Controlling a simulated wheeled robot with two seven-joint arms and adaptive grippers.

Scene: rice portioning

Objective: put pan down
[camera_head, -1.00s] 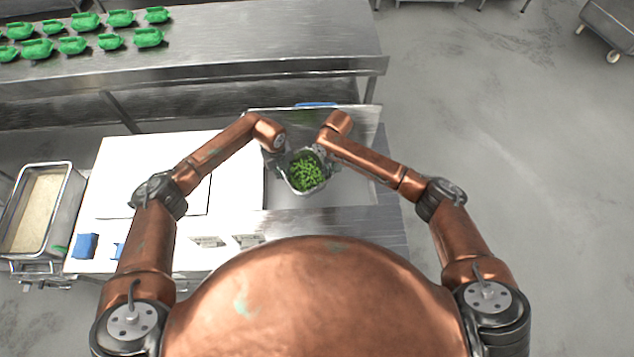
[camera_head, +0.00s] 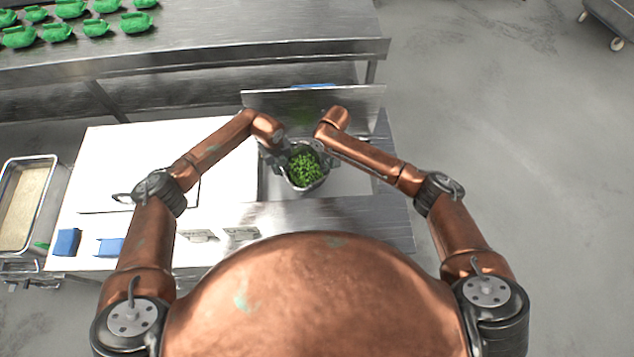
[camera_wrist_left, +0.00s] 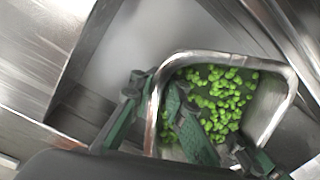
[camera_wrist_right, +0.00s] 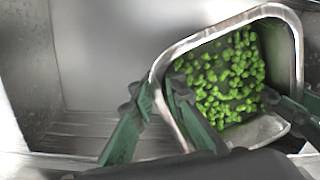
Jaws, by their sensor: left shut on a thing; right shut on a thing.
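A small metal pan (camera_head: 306,186) holding green peas or beans (camera_head: 305,167) is between my two grippers in the head view. My left gripper (camera_head: 279,156) is shut on the pan's left wall, and my right gripper (camera_head: 328,158) is shut on its right side. In the left wrist view the pan's rim (camera_wrist_left: 283,68) shows with green fingers on either side of its wall. The right wrist view also shows the pan (camera_wrist_right: 297,50) with fingers astride its rim. The pan is over a recessed metal bay; whether it touches the bottom is unclear.
A white worktop (camera_head: 105,150) lies left of the bay, with blue blocks (camera_head: 67,242) near its front edge. A raised metal panel (camera_head: 350,97) stands behind the bay. A deep tray (camera_head: 52,166) is at far left.

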